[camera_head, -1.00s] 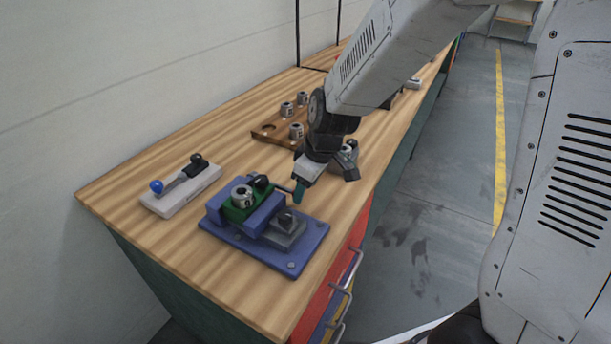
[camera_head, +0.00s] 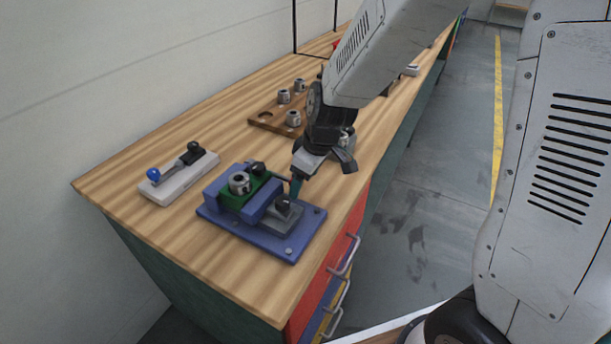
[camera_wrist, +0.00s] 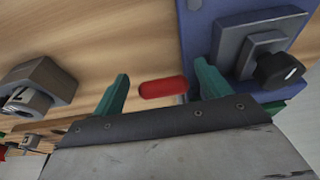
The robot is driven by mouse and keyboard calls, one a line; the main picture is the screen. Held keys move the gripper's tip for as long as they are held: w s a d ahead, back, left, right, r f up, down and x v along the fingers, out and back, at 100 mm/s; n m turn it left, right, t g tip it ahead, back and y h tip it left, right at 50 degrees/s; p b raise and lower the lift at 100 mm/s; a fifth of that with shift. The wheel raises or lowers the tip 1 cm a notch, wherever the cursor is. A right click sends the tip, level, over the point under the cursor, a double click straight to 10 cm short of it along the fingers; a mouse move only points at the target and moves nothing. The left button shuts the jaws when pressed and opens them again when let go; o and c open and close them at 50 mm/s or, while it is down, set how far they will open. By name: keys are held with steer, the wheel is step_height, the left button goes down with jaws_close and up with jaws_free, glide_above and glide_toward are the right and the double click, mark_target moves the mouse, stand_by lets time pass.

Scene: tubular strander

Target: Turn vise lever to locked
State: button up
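The blue vise (camera_head: 222,212) stands near the table's front edge, with a green jaw piece and a metal cylinder (camera_head: 239,183) in it. A dark lever (camera_head: 272,176) reaches from it toward my gripper, its end hidden in the head view. My gripper (camera_head: 296,186) is at the vise's right side, pointing down. In the wrist view, my gripper's teal fingers (camera_wrist: 160,85) are apart. A red handle (camera_wrist: 162,87) shows between them, close to the right finger, with a gap to the left one. The vise base (camera_wrist: 200,35) and a black knob (camera_wrist: 279,70) are to the right.
A white fixture (camera_head: 180,178) with a blue ball knob lies left of the vise. A wooden board (camera_head: 272,124) with metal cylinders is behind. A grey block (camera_wrist: 50,80) is left of my gripper in the wrist view. Bare tabletop (camera_head: 240,285) lies in front.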

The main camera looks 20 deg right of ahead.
steer(key=v, duration=0.7)
steer(key=shift+r, duration=0.4)
steer(key=s+d+r+m, duration=0.3)
steer(key=s, duration=0.4)
steer(key=s+d+r+m+h, duration=0.1)
steer(key=s+d+r+m, duration=0.2)
steer(key=s, duration=0.5)
steer(key=s+d+r+m+h, duration=0.1)
steer(key=s+d+r+m, duration=0.1)
steer(key=s, duration=0.6)
step_height(320, 180, up, 2)
steer(key=shift+d+r+m+g, duration=0.2)
steer(key=shift+d+m+g, duration=0.2)
steer(key=shift+d, duration=0.25)
steer(key=shift+s, duration=0.15)
